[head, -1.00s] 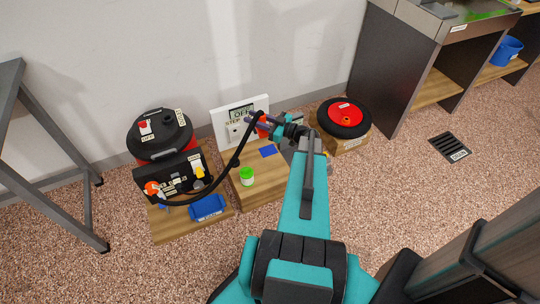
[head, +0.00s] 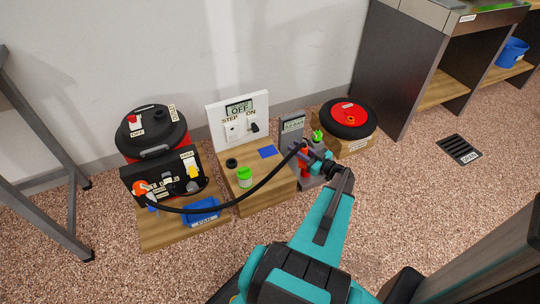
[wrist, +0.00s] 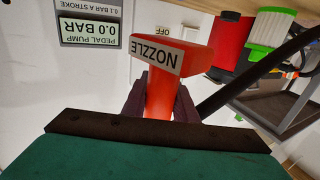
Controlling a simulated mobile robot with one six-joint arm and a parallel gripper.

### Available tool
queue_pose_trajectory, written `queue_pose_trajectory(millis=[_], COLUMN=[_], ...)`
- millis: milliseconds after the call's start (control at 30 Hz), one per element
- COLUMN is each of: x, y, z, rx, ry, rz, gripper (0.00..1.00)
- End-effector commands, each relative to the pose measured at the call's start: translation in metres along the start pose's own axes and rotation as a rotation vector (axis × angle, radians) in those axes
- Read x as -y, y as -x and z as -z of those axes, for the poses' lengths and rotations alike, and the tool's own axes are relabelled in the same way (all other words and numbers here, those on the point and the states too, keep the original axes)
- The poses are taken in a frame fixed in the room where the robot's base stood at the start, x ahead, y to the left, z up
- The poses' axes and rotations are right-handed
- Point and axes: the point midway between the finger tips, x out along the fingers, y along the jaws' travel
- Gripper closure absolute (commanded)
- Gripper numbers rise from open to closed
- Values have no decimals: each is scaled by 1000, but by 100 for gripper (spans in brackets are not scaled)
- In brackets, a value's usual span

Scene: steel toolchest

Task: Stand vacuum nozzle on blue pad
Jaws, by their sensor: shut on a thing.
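My gripper (head: 308,156) is shut on the vacuum nozzle (wrist: 160,58), an orange-red piece labelled NOZZLE that shows upside down between the two fingers in the wrist view. A black hose (head: 252,190) runs from the orange port of the vacuum (head: 160,180) up to my gripper. The pad's visible top is bare. The nozzle is off the pad, to its right, and is hard to make out in the head view.
A white switch panel (head: 239,121) stands behind. The pedal pump (head: 292,128) stands close by my gripper. A tyre on a block (head: 347,116) is farther right.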

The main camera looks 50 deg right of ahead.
Motion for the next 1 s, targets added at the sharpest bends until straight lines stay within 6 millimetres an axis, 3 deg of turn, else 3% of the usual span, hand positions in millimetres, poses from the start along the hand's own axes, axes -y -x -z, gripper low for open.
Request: queue_pose_trajectory(millis=[567, 733, 1000], x=[-4, -6, -11], y=[0, -20, -68], z=[-6, -8, -9], rx=[-1, -1, -1], ry=[1, 2, 3], rz=[-8, -6, -6], gripper=[98, 98, 98])
